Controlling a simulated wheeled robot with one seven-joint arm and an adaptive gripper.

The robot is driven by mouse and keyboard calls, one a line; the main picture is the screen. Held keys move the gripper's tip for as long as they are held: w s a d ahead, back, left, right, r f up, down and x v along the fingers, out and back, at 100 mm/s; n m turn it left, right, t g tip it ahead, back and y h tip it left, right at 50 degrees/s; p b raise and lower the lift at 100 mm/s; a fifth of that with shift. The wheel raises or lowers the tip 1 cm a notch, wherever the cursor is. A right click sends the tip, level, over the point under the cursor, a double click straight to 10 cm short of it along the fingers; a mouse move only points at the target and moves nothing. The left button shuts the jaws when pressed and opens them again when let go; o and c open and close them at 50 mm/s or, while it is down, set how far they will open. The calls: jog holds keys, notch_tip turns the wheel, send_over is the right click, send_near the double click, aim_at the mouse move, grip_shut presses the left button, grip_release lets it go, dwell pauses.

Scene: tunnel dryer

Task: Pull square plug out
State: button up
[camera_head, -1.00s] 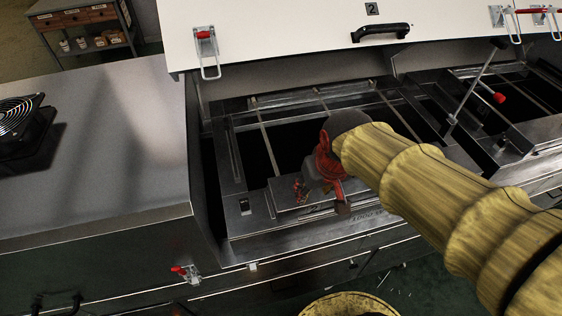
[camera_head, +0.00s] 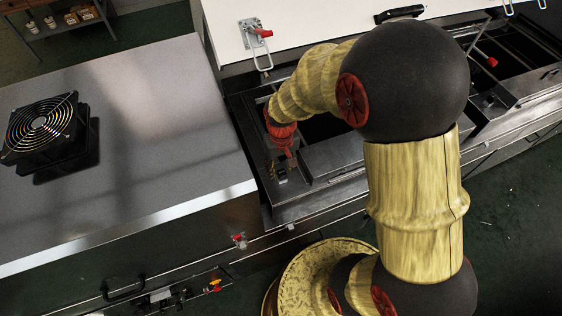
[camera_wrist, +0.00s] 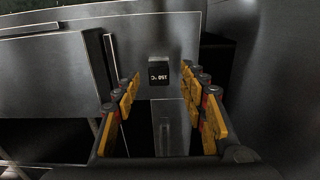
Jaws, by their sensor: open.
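A small dark square block marked "250 °C" (camera_wrist: 159,73), which looks like the square plug, sits in a grey metal plate in the wrist view. My gripper (camera_wrist: 162,85) is open, with its yellow-padded fingers on either side of the block in the picture. I see a gap on each side and no contact. In the head view my gripper (camera_head: 280,166) hangs over the left front corner of the open dryer frame (camera_head: 300,213). A small dark block (camera_head: 282,176) shows close by its fingertips, and the gripper partly hides this area.
A raised white lid (camera_head: 325,20) with a red latch (camera_head: 263,33) stands behind the opening. A grey metal top (camera_head: 150,120) with a black fan (camera_head: 42,125) lies to the left. My arm hides much of the opening. A lever with a red knob (camera_head: 491,62) stands at the right.

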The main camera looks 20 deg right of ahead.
jog(key=shift+d+f, duration=0.1)
jog(key=shift+f, duration=1.3)
jog(key=shift+c, duration=0.5)
grip_shut()
